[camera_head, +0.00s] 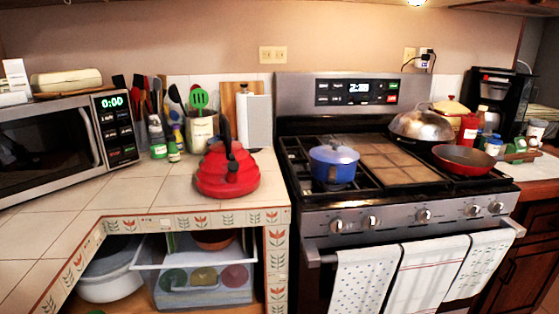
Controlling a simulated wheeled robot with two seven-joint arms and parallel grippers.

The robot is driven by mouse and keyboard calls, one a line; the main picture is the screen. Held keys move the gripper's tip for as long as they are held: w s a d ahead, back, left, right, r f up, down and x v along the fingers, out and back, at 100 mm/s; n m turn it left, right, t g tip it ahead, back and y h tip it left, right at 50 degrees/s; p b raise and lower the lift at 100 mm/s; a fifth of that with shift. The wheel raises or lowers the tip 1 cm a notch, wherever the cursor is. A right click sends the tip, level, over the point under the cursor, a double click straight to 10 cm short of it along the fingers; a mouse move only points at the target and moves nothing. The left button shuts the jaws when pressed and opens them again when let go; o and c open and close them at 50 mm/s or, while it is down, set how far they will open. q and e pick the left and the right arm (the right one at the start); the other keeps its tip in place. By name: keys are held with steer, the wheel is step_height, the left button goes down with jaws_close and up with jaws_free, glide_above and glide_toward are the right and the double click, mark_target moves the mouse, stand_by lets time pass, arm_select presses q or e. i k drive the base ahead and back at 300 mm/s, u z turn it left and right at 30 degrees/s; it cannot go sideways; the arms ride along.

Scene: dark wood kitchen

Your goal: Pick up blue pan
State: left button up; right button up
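A blue pan (334,165) with a lid and a small knob sits on the left front burner of the black and steel stove (440,201). It looks like a small lidded pot and stands upright. Its underside and the burner below it are hidden. Neither of my grippers shows in the head view, so I cannot see whether they are open or shut. Nothing is touching the pan from above.
A red kettle (226,172) stands on the tiled counter (160,187) left of the stove. A red pan (472,160) and a domed steel lid (417,124) are on the right burners. Towels (425,275) hang on the oven handle. A microwave (50,140) is at left.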

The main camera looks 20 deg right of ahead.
mark_target(331, 174)
steer(key=z, duration=0.3)
steer(key=k, duration=0.15)
steer(key=z, duration=0.65)
